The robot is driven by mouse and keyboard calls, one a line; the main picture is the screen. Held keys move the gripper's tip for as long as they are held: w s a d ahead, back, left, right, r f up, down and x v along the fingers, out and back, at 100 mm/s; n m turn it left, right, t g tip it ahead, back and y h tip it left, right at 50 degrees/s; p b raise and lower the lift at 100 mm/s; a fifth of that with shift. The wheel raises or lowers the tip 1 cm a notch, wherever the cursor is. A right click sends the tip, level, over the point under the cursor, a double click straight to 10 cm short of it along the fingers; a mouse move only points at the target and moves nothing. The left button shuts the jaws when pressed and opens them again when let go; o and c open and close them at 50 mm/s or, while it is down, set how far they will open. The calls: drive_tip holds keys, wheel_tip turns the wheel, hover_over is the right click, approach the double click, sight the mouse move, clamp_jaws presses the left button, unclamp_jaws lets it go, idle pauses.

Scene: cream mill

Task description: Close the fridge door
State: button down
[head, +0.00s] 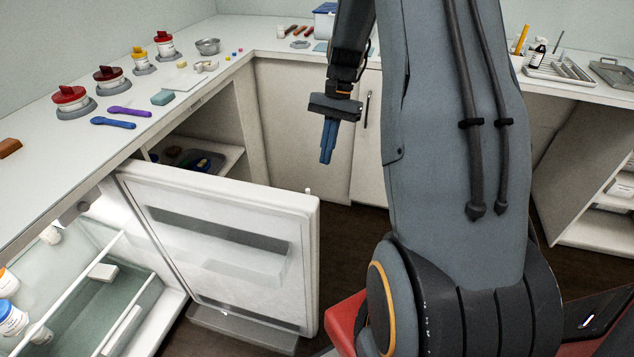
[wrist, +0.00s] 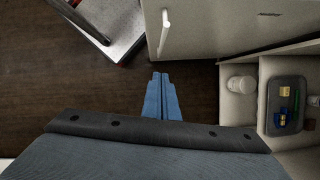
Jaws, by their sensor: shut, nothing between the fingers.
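The fridge door (head: 225,240) stands wide open in the head view, its inner side with door shelves facing me. The lit fridge interior (head: 110,265) is to its left. My gripper (head: 327,155) is shut and empty, pointing down beyond the door's far side and above its top edge, apart from it. In the wrist view, my gripper's blue fingers (wrist: 162,90) are together over the dark floor. The door's outer face (wrist: 230,30) shows at the top there, with a white upright handle (wrist: 165,32) near its free edge.
A cabinet compartment beyond the door holds a tray (wrist: 285,82) of small coloured items and a white jar (wrist: 241,84). The countertop (head: 65,175) carries jars, spoons and a bowl. Floor (head: 350,232) is free between door and corner cabinets. My red base (head: 346,318) is near the door.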

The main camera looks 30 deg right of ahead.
drive_tip(key=s+a+f+p, duration=0.3)
drive_tip(key=a+f, duration=0.3)
drive_tip(key=f, duration=0.3)
drive_tip(key=shift+s+a+p, duration=0.15)
drive_tip(key=shift+s+p, duration=0.15)
drive_tip(key=shift+s, duration=0.35)
